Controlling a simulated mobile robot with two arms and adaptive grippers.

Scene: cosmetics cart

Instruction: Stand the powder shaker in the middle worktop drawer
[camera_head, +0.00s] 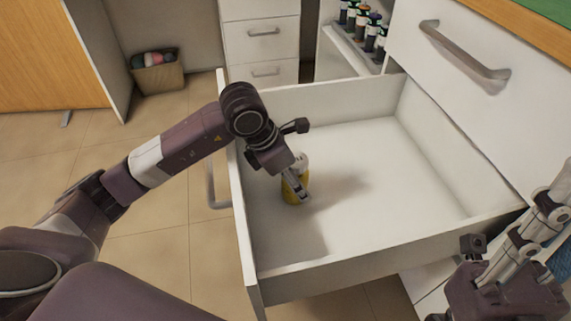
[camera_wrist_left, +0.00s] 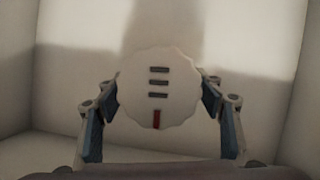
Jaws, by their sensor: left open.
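The powder shaker (camera_head: 291,193) has a yellow body and a white top. It stands upright, or nearly so, inside the open white drawer (camera_head: 355,259), near its front panel on the left. In the left wrist view its round white lid (camera_wrist_left: 158,88) with dark slots lies between the fingers. My left gripper (camera_head: 298,187) reaches down over the shaker. Its fingers (camera_wrist_left: 160,120) are open, one on each side of the lid. The shaker's base is partly hidden, so firm contact with the drawer floor cannot be told. My right gripper (camera_head: 455,310) is at the bottom right, outside the drawer.
The drawer floor right of the shaker is bare. A closed drawer front with a handle (camera_head: 465,60) is above right. Several bottles (camera_head: 368,30) stand on a shelf behind. A basket (camera_head: 158,72) is on the floor at the back left, and a white drawer unit (camera_head: 262,50) stands behind.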

